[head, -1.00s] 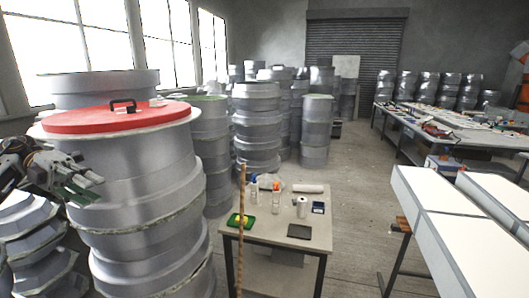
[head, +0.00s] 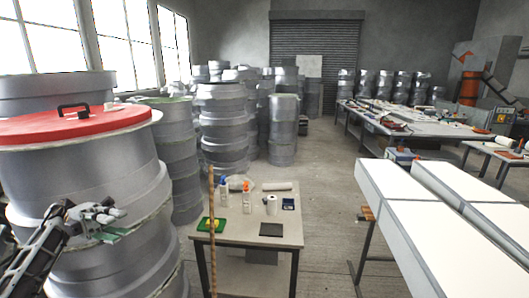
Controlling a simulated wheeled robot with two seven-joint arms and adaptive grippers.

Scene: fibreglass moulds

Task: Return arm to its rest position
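My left gripper (head: 116,222) is at the lower left of the head view, in front of the tall grey mould stack (head: 95,170). Its arm comes up from the lower left corner. A flat green piece (head: 118,236) shows at its fingertips; I cannot tell whether it is held or is part of the gripper. The finger gap is too small to read. My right gripper is not in view.
A red lid (head: 70,122) with a black handle tops the near stack. A small table (head: 225,231) with bottles stands in the middle, a wooden stick (head: 211,235) upright at its left. Long white-topped benches (head: 425,225) stand right. Open floor (head: 325,190) lies between.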

